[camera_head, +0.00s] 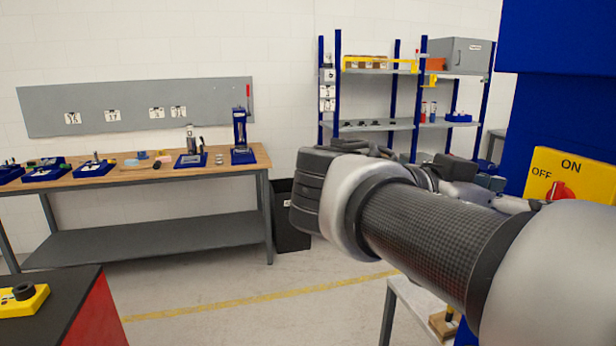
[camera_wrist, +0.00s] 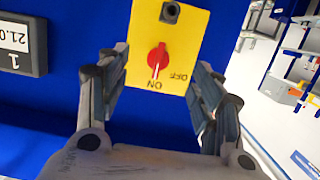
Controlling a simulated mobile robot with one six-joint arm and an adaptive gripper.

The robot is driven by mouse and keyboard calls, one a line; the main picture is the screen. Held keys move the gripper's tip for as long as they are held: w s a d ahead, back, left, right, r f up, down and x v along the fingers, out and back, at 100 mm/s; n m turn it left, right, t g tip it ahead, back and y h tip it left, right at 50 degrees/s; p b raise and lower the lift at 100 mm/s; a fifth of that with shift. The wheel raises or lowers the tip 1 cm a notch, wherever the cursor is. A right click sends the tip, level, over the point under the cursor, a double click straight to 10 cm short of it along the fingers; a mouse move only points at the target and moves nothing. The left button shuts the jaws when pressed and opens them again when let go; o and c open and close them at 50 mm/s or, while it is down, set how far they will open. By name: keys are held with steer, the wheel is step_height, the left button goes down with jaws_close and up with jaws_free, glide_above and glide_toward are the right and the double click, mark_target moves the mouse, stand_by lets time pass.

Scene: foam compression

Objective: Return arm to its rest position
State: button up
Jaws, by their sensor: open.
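My arm reaches across the right half of the head view, in front of the shelf. My gripper (camera_wrist: 160,90) shows in the wrist view with its two fingers spread apart and nothing between them. Beyond the fingers is a yellow switch plate (camera_wrist: 188,22) with a red knob (camera_wrist: 157,60) and ON and OFF labels. I cannot tell from the wrist view how far the fingertips are from the plate. In the head view the yellow switch plate (camera_head: 590,172) is on the blue machine (camera_head: 555,105) at the right, and its red knob (camera_head: 560,191) is partly hidden by my arm.
A wooden workbench (camera_head: 225,165) with several blue holders stands at the left under a grey board (camera_head: 60,105). A shelf rack (camera_head: 450,125) stands at the back. A dark-topped red table (camera_head: 95,325) is at the lower left. The floor (camera_head: 230,280) between is clear.

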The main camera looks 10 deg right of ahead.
steer(key=shift+a, duration=0.75)
steer(key=s+a+f+n+y, duration=0.2)
steer(key=f+n+y, duration=0.15)
steer(key=f, duration=0.25)
steer(key=s+a+f+n+t+y, duration=0.1)
steer(key=s+a+f+n+y, duration=0.2)
steer(key=f, duration=0.4)
steer(key=s+f+n+y, duration=0.2)
steer(key=f+n+y, duration=0.15)
steer(key=f, duration=0.25)
steer(key=s+a+f+n+t+y, duration=0.2)
steer(key=a+f+n+y, duration=0.3)
steer(key=a, duration=0.7)
step_height(320, 180, down, 3)
steer(key=shift+f+n+t+y, duration=0.15)
steer(key=shift+n+t+y, duration=0.2)
steer(key=shift+n, duration=0.75)
steer(key=shift+a, duration=0.1)
steer(key=shift+c, duration=0.6)
